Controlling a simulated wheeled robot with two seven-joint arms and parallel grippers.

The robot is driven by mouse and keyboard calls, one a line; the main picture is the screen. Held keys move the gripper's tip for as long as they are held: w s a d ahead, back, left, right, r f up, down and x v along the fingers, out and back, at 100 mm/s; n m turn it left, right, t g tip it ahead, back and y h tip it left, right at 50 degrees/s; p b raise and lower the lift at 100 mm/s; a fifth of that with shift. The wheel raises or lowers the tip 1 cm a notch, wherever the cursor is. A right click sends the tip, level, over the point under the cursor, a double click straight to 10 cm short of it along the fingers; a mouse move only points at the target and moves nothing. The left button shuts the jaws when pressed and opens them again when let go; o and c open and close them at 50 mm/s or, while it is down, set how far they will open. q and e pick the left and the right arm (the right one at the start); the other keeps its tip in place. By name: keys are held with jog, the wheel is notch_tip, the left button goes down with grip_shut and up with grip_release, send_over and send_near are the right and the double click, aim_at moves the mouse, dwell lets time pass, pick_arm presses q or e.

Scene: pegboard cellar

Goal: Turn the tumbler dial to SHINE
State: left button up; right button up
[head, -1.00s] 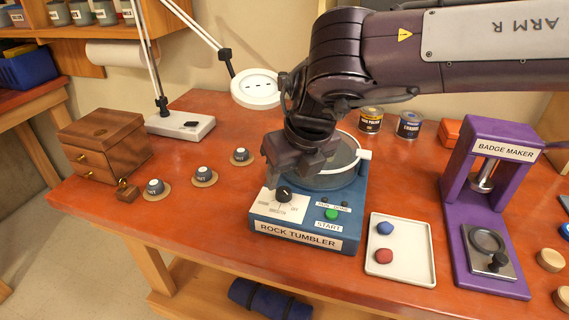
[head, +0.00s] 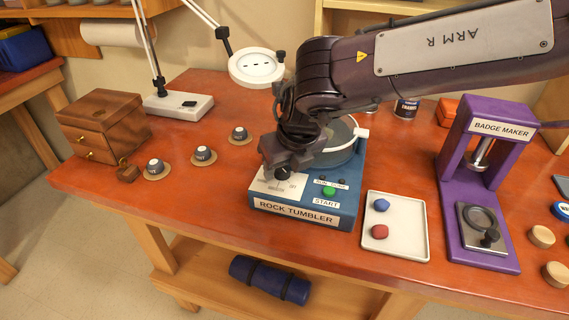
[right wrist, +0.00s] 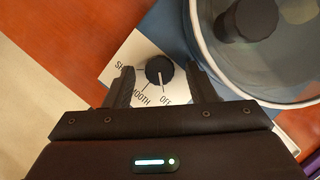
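The rock tumbler (head: 340,208) is a blue box near the table's front edge, with a clear round drum on top. Its black tumbler dial (right wrist: 159,70) sits on a white plate marked SHINE, SMOOTH and OFF, with SHINE partly hidden in the right wrist view. The dial's pale mark appears to point toward OFF. My right gripper (right wrist: 160,76) is open, with one finger on each side of the dial and a visible gap to it. In the head view the right gripper (head: 284,166) is over the plate and covers part of it. My left gripper is out of view.
A green START button (head: 329,190) is right of the dial. A white tray (head: 412,254) with a blue and a red stone stands to the right, then a purple badge maker (head: 450,190). Several small cups on coasters and a wooden box (head: 105,125) are at left.

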jog(key=c, duration=0.9)
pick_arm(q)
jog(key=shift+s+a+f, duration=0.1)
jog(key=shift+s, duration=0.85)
